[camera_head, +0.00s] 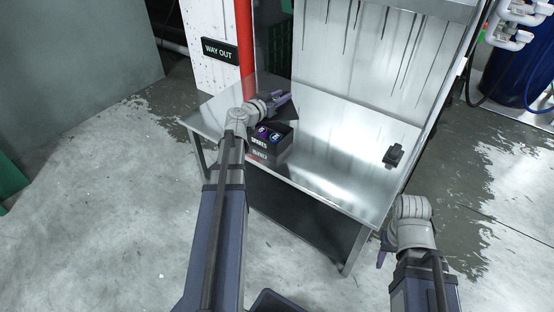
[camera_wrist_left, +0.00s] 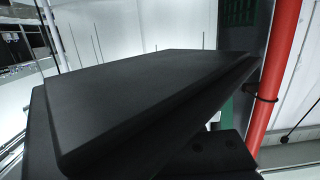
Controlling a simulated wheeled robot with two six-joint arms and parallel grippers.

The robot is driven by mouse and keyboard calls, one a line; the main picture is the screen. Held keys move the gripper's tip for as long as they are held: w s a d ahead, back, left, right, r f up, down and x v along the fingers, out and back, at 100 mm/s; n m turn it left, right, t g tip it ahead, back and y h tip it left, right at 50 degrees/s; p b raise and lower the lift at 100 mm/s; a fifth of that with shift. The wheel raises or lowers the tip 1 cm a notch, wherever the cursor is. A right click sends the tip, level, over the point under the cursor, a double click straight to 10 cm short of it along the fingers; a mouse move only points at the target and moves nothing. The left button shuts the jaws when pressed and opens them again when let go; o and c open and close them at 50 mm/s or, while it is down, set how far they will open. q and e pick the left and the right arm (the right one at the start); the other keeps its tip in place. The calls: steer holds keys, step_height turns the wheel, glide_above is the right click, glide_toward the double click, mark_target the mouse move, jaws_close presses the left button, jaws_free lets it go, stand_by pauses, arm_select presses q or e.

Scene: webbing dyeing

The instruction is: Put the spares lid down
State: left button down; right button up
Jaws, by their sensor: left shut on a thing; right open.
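The black spares lid (camera_head: 288,112) is held in my left gripper (camera_head: 284,98), which is shut on it above the back of the spares box. The lid fills much of the left wrist view (camera_wrist_left: 140,95) as a tilted dark slab. The black spares box (camera_head: 258,153) stands open on the metal table near its left front edge, with purple and blue items visible inside. My left forearm passes just left of the box. My right gripper (camera_head: 383,253) is open and empty, low beside the table's right front corner.
The metal table (camera_head: 325,170) has clear space right of the box. A small black object (camera_head: 394,156) lies near its right edge. A streaked metal back panel (camera_head: 370,60) and a red pole (camera_head: 244,50) stand behind the table.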

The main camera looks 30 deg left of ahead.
arm_select(q)
steer(key=shift+d+f, duration=0.25)
steer(key=shift+f, duration=0.4)
arm_select(e)
steer(key=shift+f, duration=0.65)
arm_select(q)
steer(key=shift+b, duration=0.3)
step_height(320, 180, down, 10)
steer(key=b, duration=1)
arm_select(e)
step_height(320, 180, down, 10)
steer(key=shift+f, duration=0.1)
arm_select(q)
steer(key=shift+f, duration=0.2)
steer(key=c, duration=0.6)
jaws_free()
arm_select(e)
steer(key=shift+f, duration=0.1)
arm_select(q)
steer(key=shift+r, duration=0.1)
